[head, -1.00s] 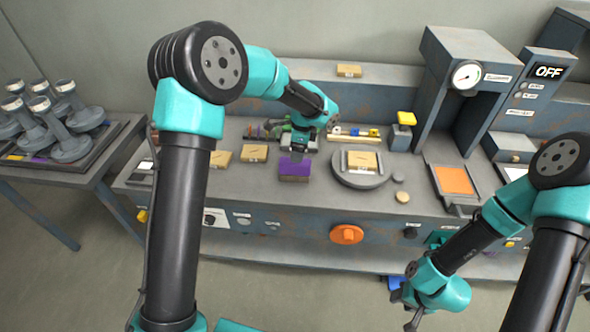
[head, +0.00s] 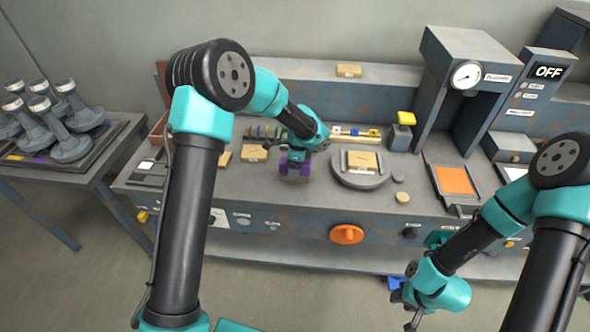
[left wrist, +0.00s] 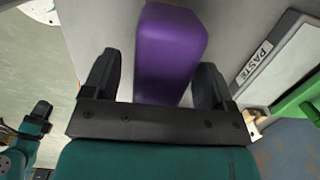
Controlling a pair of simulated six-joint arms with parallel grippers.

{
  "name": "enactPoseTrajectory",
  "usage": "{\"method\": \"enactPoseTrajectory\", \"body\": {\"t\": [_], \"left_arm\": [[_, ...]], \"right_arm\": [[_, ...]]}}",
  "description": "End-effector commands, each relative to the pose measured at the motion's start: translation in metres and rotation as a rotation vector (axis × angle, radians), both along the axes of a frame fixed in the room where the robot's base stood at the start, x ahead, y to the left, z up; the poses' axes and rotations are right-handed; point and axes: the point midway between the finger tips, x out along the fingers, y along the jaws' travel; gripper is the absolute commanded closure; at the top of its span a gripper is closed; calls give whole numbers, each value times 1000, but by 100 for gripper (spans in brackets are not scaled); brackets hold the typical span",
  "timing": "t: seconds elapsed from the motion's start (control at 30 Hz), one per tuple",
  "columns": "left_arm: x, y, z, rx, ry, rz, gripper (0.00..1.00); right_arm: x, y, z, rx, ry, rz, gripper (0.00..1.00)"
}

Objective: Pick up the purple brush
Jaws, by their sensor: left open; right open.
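The purple brush (head: 306,169) is a block at the front of the bench, partly hidden by my left gripper (head: 294,168) in the head view. In the left wrist view, the purple brush (left wrist: 170,50) lies between the two dark fingers of the left gripper (left wrist: 158,65). The fingers are open, one on either side, with a gap visible on the left; contact on the right is hard to tell. My right gripper (head: 403,303) is open, low in front of the bench and far from the brush.
A round plate (head: 358,180) with a tan block stands right of the brush. Tan blocks (head: 254,153) lie to its left. A press with a gauge (head: 466,76) stands at the right. The left wrist view shows a pad labelled PASTE (left wrist: 272,62) beside the brush.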

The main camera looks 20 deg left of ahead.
Motion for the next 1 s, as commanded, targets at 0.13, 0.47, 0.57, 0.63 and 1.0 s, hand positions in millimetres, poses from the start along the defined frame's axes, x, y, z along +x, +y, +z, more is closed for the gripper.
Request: {"method": "enactPoseTrajectory", "body": {"t": [0.13, 0.47, 0.57, 0.63, 1.0], "left_arm": [[0, 1, -13, 0, 1, -1, 21], [0, 1, -13, 0, 0, 0, 21], [0, 1, -13, 0, 0, 0, 21], [0, 1, -13, 0, 0, -1, 23], [0, 1, -13, 0, 0, -1, 59]], "right_arm": [[0, 0, 0, 0, 0, 0, 57], [0, 0, 0, 0, 0, 0, 57], [0, 0, 0, 0, 0, 0, 57], [0, 0, 0, 0, 0, 0, 57], [0, 0, 0, 0, 0, 0, 57]]}}
